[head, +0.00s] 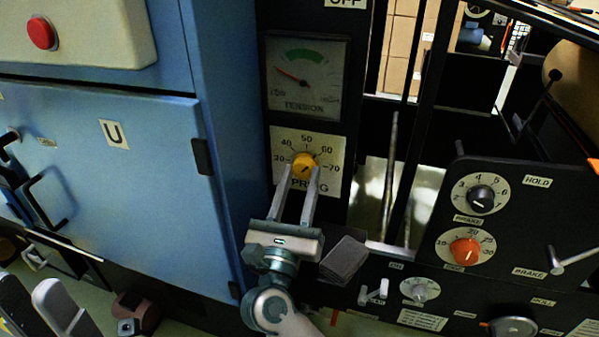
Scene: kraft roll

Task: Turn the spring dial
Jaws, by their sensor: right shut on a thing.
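The spring dial is a yellow knob (303,161) on a white scale plate (333,186) marked from about 30 to 70. Its dark pointer mark seems to lie toward the lower left, but it is small. My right gripper (300,172) comes up from below with its two fingers on either side of the knob, shut on it. The fingers cover part of the lettering under the knob. My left gripper (42,302) shows only in part at the lower left corner, its fingers apart, far from the dial.
A tension gauge (304,80) sits just above the dial, its needle toward the low left end. A blue cabinet (120,190) stands left, with a red button (41,33) above. A black panel at right carries a brake knob (481,198) and an orange knob (465,250).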

